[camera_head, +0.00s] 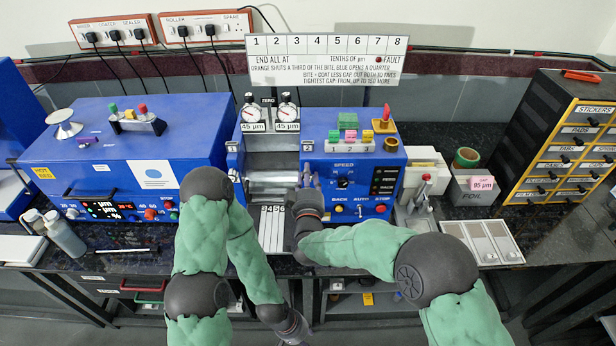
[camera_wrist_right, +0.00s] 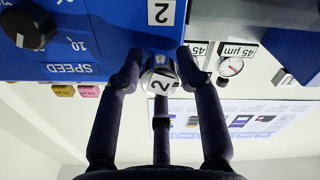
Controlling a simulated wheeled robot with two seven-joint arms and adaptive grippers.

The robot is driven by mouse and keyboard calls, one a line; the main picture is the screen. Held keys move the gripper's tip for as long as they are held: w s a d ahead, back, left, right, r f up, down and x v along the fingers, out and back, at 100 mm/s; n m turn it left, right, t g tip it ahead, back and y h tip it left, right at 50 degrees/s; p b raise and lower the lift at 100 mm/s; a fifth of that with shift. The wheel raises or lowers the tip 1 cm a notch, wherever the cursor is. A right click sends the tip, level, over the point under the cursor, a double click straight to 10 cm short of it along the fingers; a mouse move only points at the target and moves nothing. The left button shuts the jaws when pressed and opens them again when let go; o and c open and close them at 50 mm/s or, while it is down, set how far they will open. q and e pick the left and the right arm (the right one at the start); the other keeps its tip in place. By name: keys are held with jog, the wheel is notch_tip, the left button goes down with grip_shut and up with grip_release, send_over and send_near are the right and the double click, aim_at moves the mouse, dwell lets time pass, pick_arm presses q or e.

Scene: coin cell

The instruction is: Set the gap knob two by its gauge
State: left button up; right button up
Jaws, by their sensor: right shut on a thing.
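Two round gauges stand behind the rollers, a left gauge (camera_head: 249,112) and a right gauge (camera_head: 288,112); the label under each reads 45 µm.
The blue machine (camera_head: 335,165) has a SPEED dial and buttons on its front. A numbered instruction board (camera_head: 328,60) stands behind. A blue coater-like box (camera_head: 130,160) is at left. A drawer cabinet (camera_head: 565,140) and a FOIL box (camera_head: 472,190) are at right.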

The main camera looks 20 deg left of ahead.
jog(key=o, duration=0.9)
jog(key=shift+w+a+r, duration=0.1)
jog(key=shift+r, duration=0.45)
jog(key=shift+o, duration=1.2)
jog(key=shift+f, duration=0.35)
jog(key=v, duration=1.2)
